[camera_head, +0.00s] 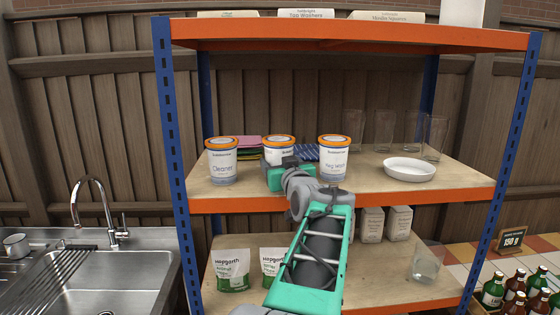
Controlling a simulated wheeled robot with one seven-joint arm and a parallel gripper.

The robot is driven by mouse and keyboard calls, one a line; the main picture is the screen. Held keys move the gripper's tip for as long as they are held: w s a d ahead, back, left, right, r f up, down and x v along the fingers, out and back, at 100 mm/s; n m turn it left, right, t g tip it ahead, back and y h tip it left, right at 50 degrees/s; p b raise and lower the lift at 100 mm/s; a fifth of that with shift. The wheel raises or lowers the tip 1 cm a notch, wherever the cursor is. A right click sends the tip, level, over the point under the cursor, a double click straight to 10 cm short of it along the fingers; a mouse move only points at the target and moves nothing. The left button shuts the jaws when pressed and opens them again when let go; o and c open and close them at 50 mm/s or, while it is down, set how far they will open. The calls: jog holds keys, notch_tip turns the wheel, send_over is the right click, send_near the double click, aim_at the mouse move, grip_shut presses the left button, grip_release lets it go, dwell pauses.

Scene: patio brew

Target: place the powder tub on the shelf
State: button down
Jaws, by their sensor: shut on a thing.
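The powder tub (277,147), white with an orange rim, is at the middle shelf's front, between two like tubs. My gripper (287,163) reaches up to it from the front and is shut on it. The gripper hides the tub's lower part, so I cannot tell whether its base touches the board. The tub looks upright. The shelf (430,185) has an orange front edge, blue posts and a wooden board. A tub marked "Cleaner" (221,165) stands to the left. A tub marked "Keg Wash" (333,160) stands to the right, close to my arm.
A white dish (409,168) and several clear glasses (385,130) stand on the right. Folded cloths (236,143) lie behind the tubs. The lower shelf holds white-green pouches (232,270), pale boxes (372,225) and a glass (427,262). A sink (115,285) is left, bottles (515,285) right.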

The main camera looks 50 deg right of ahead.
jog(key=shift+a+b, duration=0.1)
jog(key=shift+b, duration=0.25)
jog(key=shift+c, duration=1.2)
grip_release()
jog(key=shift+r+p, duration=0.2)
jog(key=shift+p, duration=0.15)
jog(key=b+v, duration=0.4)
jog(key=v, duration=0.8)
jog(key=shift+f, duration=0.1)
